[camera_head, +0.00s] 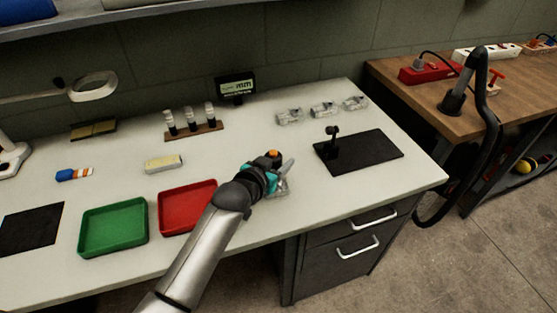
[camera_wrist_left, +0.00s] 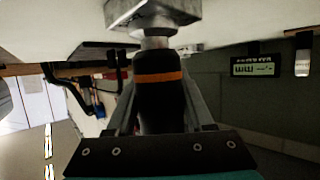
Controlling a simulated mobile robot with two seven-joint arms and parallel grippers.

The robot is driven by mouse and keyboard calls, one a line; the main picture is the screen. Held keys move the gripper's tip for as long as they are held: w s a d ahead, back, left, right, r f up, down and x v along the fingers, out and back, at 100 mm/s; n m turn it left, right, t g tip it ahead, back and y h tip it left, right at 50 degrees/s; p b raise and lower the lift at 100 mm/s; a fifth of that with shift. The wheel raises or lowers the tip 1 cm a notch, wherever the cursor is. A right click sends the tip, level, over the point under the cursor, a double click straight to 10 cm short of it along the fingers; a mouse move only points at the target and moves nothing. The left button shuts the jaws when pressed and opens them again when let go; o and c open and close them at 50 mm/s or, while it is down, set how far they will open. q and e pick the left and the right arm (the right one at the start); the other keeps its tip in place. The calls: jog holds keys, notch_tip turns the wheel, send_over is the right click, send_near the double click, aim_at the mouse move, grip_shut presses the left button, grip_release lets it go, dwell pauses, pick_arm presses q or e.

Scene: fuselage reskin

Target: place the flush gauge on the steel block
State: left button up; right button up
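The flush gauge (camera_wrist_left: 160,98) is a black cylinder with an orange band. My left gripper (camera_wrist_left: 160,105) has one finger on each side of it and is shut on it. In the head view, the gauge's orange and black top (camera_head: 272,154) shows at my left gripper (camera_head: 268,170). A grey metal block, which looks like the steel block (camera_wrist_left: 150,12), is at the gauge's pale tip in the wrist view. The tip appears to meet its face; I cannot tell whether there is a small gap. In the head view the block (camera_head: 281,188) is partly hidden by the gripper. My right gripper is not in view.
A red tray (camera_head: 163,213) and a green tray (camera_head: 84,235) stand left of my left arm. A black mat (camera_head: 375,157) with a small black stand (camera_head: 331,145) lies to the right. Clear parts (camera_head: 324,110) and a display (camera_head: 236,87) are behind.

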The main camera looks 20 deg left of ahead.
pick_arm(q)
jog(key=o, duration=0.4)
jog(key=shift+r, duration=0.1)
jog(key=p+v, duration=0.3)
jog(key=v, duration=0.9)
jog(key=shift+r, duration=0.2)
